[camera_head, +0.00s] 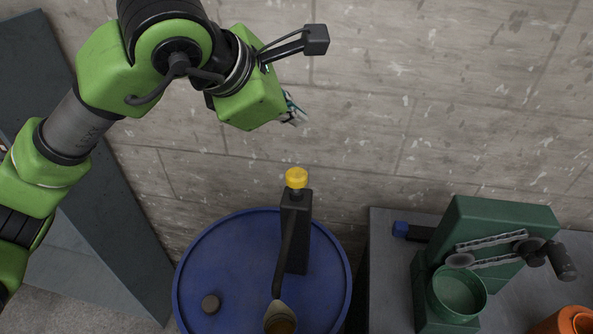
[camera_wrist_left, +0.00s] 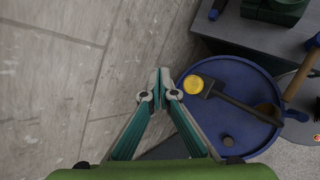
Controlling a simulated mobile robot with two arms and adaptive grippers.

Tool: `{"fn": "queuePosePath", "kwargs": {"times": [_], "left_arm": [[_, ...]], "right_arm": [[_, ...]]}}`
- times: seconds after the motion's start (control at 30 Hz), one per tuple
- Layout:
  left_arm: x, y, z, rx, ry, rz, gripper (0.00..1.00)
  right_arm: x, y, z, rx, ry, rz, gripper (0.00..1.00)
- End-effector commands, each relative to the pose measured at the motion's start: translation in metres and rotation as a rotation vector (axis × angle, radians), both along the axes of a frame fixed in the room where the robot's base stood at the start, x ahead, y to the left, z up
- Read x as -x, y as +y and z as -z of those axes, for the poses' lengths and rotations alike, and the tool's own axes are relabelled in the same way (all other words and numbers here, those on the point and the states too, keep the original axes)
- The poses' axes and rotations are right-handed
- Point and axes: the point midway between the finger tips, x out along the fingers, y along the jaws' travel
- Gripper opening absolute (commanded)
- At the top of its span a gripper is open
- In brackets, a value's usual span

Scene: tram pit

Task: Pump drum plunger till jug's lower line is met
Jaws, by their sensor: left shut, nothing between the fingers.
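A blue drum (camera_head: 235,255) stands at the bottom centre of the head view and shows at the right of the left wrist view (camera_wrist_left: 228,72). A dark pump (camera_head: 297,250) rises from its lid, with a yellow plunger knob (camera_head: 296,178) on top, also in the wrist view (camera_wrist_left: 193,84). A dark spout (camera_head: 283,262) runs to the drum's front edge.
A grey bench (camera_head: 385,290) stands right of the drum. It bears a green machine (camera_head: 500,225) with a round green cup (camera_head: 457,292) and a blue-ended tool (camera_head: 402,230). An orange object (camera_head: 575,322) is at the lower right. A block wall (camera_head: 430,110) stands close behind.

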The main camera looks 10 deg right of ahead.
Motion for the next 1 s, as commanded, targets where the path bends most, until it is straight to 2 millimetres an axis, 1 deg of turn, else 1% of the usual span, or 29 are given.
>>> {"fn": "queuePosePath", "kwargs": {"times": [0.33, 0.53, 0.67, 0.93, 0.97, 1.0], "left_arm": [[0.000, 0.000, 0.001, 0.000, 0.001, 0.001, 0.00], [0.000, 0.000, 0.011, 0.000, 0.002, 0.002, 0.00], [0.000, 0.000, 0.025, 0.000, 0.004, 0.001, 0.00], [0.001, 0.000, 0.065, 0.000, 0.004, 0.001, 0.00], [0.001, 0.000, 0.070, 0.000, 0.003, 0.001, 0.00], [0.000, 0.000, 0.076, 0.001, 0.001, 0.001, 0.00]], "right_arm": [[0.000, 0.000, 0.001, 0.000, 0.000, 0.000, 0.40], [0.000, 0.001, 0.006, -0.001, 0.000, 0.001, 0.40], [0.000, 0.002, 0.012, -0.002, 0.000, 0.001, 0.40], [0.000, 0.003, 0.030, -0.003, 0.001, 0.002, 0.40], [0.001, 0.003, 0.033, -0.003, 0.001, 0.002, 0.40], [0.000, 0.003, 0.042, -0.003, 0.001, 0.002, 0.40]]}}
